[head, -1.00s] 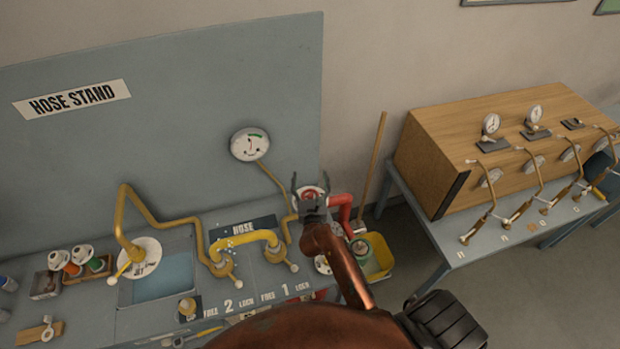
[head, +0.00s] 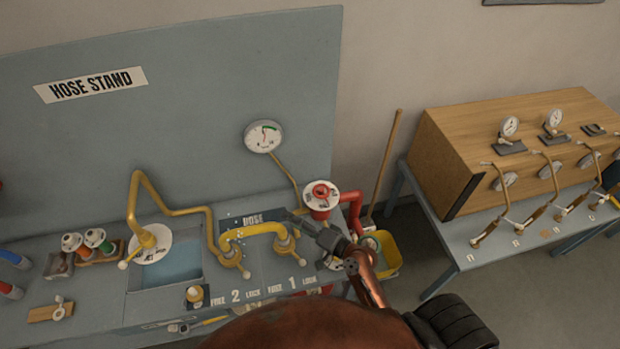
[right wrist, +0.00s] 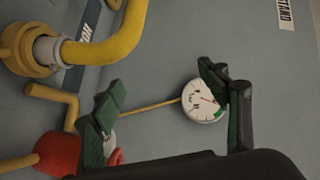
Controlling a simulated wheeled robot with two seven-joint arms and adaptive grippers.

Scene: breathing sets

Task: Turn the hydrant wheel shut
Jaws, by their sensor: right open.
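The hydrant is a red upright fitting at the right end of the hose stand in the head view, with a red wheel (head: 321,190) on a white marked disc (head: 318,208). A red pipe (head: 352,205) runs off it to the right. My right gripper (head: 306,222) is open and empty, just in front of and below the disc, its fingers pointing left. In the right wrist view the open fingers (right wrist: 160,92) show at left and right. The red hydrant body (right wrist: 58,153) is at lower left there, partly behind the left finger. My left gripper is not in view.
A pressure gauge (head: 263,136) stands behind the hydrant on a thin brass pipe. A yellow hose (head: 252,230) arches left of my gripper. A yellow bucket (head: 388,258) and a broom handle (head: 385,165) are to the right. A wooden cabinet (head: 540,140) stands further right.

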